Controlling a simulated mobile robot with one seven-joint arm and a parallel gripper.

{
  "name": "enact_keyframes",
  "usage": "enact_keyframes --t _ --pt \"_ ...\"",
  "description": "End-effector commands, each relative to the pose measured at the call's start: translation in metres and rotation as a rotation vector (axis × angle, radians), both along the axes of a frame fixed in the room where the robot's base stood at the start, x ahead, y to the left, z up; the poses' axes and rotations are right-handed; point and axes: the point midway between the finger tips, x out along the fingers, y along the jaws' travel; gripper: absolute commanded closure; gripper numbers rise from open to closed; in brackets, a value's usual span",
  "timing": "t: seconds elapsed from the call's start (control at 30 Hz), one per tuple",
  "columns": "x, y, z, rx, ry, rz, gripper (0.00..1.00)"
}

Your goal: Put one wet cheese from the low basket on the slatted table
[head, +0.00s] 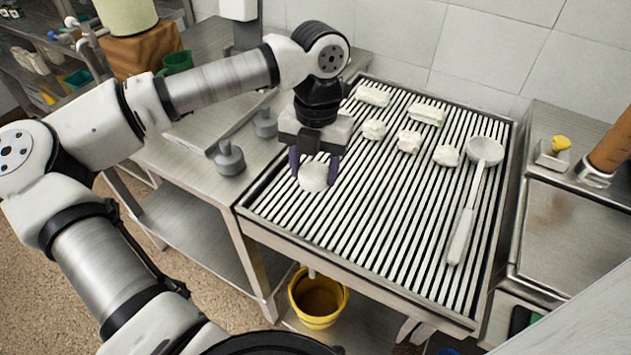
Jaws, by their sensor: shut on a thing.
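My gripper (315,170) points down over the left front part of the slatted table (370,235). Its two dark fingers are shut on a round white cheese (313,177), one finger on each side. The cheese is at or just above the slats; I cannot tell whether it touches them. Several other white cheese pieces lie towards the back of the slatted table, among them a round one (374,129) and a long one (427,114). I do not make out the low basket in this view.
A white ladle (467,205) lies along the right side of the slatted table. Two grey weights (229,158) stand on the steel table to the left. A yellow bucket (318,298) is below the front edge. The front middle of the slats is clear.

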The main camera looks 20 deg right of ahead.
Motion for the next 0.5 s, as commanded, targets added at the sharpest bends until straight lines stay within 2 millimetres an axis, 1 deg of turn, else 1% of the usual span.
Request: enact_keyframes --t 0.03,0.17,0.4,0.5 --pt "0.0 0.0 -0.005 0.0 0.001 0.0 0.72" --pt "0.0 0.0 -0.015 0.001 -0.001 0.0 0.72" --pt "0.0 0.0 -0.049 0.0 0.003 0.0 0.72" --pt "0.0 0.0 -0.056 0.0 0.0 0.0 0.72"
